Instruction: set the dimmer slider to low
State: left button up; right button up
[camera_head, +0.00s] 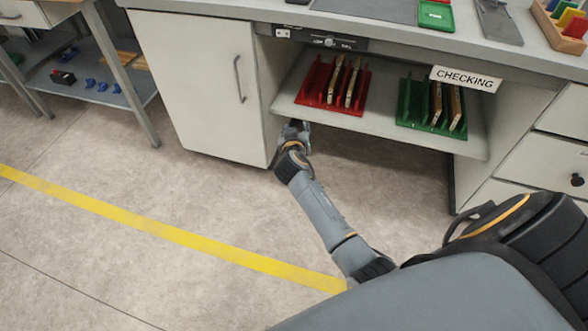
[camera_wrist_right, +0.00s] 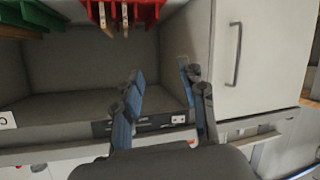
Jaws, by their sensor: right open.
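The dimmer panel is a dark strip (camera_head: 320,39) under the tabletop's front edge in the head view, with a small light slider knob (camera_head: 330,42) near its middle and a white socket plate at its left end. My right gripper (camera_head: 297,126) is low in front of the cabinet's right edge, below the shelf and well apart from the panel. In the right wrist view, which is upside down, its two fingers (camera_wrist_right: 160,76) are spread and empty. The panel (camera_wrist_right: 150,122) shows behind and between them; the fingers hide part of it, and the knob's position is unclear there. My left gripper is out of view.
A shelf (camera_head: 378,123) under the desk holds a red rack (camera_head: 313,85) and a green rack (camera_head: 415,105) with boards. A white cabinet door with a handle (camera_head: 239,78) is left of it. A "CHECKING" sign (camera_head: 466,79) hangs at right. Open floor lies in front.

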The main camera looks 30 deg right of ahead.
jog(key=s+a+f+n+g+y+p, duration=0.1)
jog(key=s+a+f, duration=0.1)
jog(key=f, duration=0.3)
jog(key=s+a+f+n+y+p, duration=0.1)
jog(key=s+a+f, duration=0.1)
jog(key=f, duration=0.4)
jog(key=shift+s+f+n+g+y, duration=0.2)
jog(key=shift+s+n+g+y, duration=0.15)
jog(key=shift+s, duration=0.5)
jog(key=shift+o, duration=0.2)
